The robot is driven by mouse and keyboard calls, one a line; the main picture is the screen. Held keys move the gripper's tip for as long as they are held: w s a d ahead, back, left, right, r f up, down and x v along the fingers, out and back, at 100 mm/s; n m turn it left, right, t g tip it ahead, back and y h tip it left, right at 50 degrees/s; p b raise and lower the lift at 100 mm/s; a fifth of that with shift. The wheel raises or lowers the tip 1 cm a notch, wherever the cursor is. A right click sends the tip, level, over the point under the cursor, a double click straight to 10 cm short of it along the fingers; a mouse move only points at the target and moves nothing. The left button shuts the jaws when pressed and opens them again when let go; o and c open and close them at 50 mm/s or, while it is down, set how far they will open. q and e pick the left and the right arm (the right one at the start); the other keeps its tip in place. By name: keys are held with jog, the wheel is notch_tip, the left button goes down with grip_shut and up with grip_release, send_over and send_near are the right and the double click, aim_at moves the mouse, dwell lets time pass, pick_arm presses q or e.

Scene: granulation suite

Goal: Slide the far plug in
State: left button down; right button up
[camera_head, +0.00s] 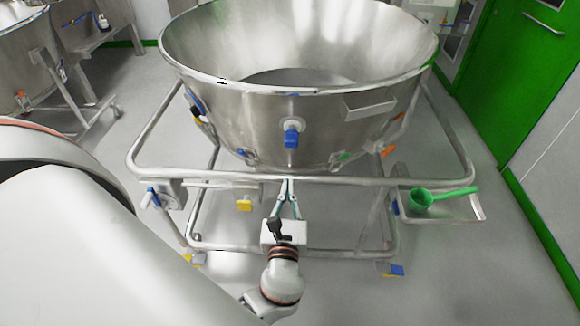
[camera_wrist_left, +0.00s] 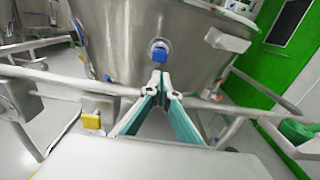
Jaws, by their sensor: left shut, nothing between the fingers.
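A large steel bowl (camera_head: 290,105) on a tubular frame carries a blue plug (camera_head: 291,138) on the middle of its near wall. The plug also shows in the left wrist view (camera_wrist_left: 159,52), just beyond my fingertips. I cannot tell which fitting is the far plug. My left gripper (camera_head: 288,183) is shut and empty at the frame's front rail, below the blue plug and apart from it. In the left wrist view its two teal fingers (camera_wrist_left: 161,90) meet at the tips. My right gripper is not in view.
The frame's front rail (camera_head: 350,181) runs across at fingertip height. A green scoop (camera_head: 424,200) lies on a side tray (camera_head: 470,209) at right. Blue, green and orange fittings sit low around the bowl. A green door (camera_head: 520,70) stands at right.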

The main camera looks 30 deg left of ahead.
aim_at(291, 144)
pick_arm(q)
jog(key=x, duration=1.3)
jog(key=shift+w, duration=0.15)
jog(key=shift+w+a, duration=0.2)
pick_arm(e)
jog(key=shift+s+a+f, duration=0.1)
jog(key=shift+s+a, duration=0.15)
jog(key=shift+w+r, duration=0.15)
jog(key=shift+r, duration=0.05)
pick_arm(q)
jog(key=shift+w+a+p, duration=0.2)
jog(key=shift+w+p, duration=0.1)
jog(key=shift+w, duration=0.1)
jog(key=x, duration=0.3)
jog(key=shift+r, duration=0.15)
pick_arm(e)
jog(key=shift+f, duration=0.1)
pick_arm(q)
jog(key=shift+s, duration=0.15)
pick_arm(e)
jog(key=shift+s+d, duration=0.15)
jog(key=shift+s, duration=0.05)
